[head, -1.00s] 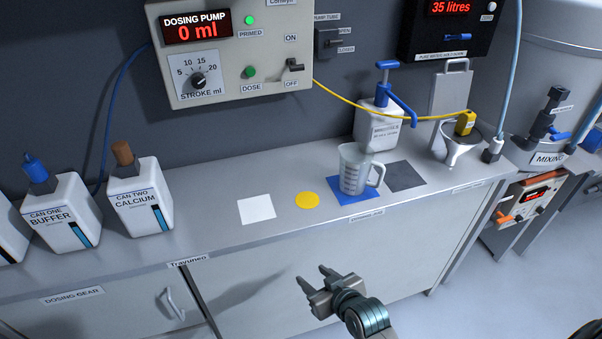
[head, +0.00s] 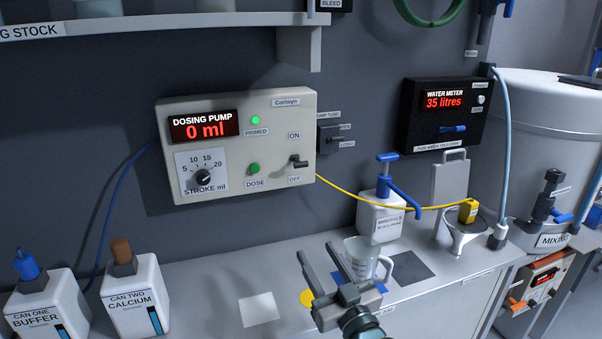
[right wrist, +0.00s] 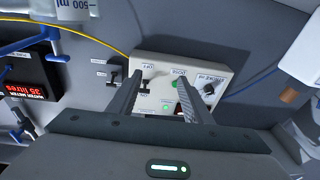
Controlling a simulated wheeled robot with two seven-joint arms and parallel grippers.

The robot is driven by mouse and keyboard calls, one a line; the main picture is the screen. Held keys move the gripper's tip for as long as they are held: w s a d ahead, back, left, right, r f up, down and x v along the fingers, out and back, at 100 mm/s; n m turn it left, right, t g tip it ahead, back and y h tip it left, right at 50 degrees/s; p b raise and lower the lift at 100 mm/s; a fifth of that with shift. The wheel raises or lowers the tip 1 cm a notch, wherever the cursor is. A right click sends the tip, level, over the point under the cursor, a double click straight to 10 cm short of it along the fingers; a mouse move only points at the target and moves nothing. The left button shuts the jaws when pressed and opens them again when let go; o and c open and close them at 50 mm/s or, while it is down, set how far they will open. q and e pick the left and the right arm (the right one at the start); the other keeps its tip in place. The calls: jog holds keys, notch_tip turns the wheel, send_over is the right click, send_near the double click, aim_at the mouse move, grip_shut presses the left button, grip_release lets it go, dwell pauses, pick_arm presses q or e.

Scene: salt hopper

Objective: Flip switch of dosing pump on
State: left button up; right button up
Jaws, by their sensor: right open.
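The dosing pump (head: 238,145) is a pale box on the wall with a red display reading 0 ml, a stroke dial, and PRIMED and DOSE in green. Its switch (head: 298,162) is a small dark lever between the labels ON above and OFF below; the lever sits near the OFF side. My right gripper (head: 335,262) is open and empty, in front of the counter, below and right of the pump. In the right wrist view the pump (right wrist: 190,75) and switch (right wrist: 148,82) lie beyond the open fingers (right wrist: 158,98), with space between. My left gripper is not in view.
A measuring jug (head: 362,258) stands on the counter just behind my right gripper. A yellow tube (head: 350,193) runs from the pump to a funnel (head: 466,228). A pump-tube lever (head: 332,138) is right of the pump. A shelf (head: 150,28) is above.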

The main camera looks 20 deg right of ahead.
aim_at(301, 165)
notch_tip(301, 165, up, 7)
jog(key=w+d+m+t+h, duration=0.1)
jog(key=t, duration=0.2)
jog(key=shift+w+d+r, duration=0.2)
jog(key=shift+w+d, duration=0.1)
jog(key=shift+d, duration=0.1)
jog(key=p+x, duration=0.5)
jog(key=x, duration=1.2)
jog(key=shift+w+p, duration=0.3)
jog(key=shift+p, duration=0.1)
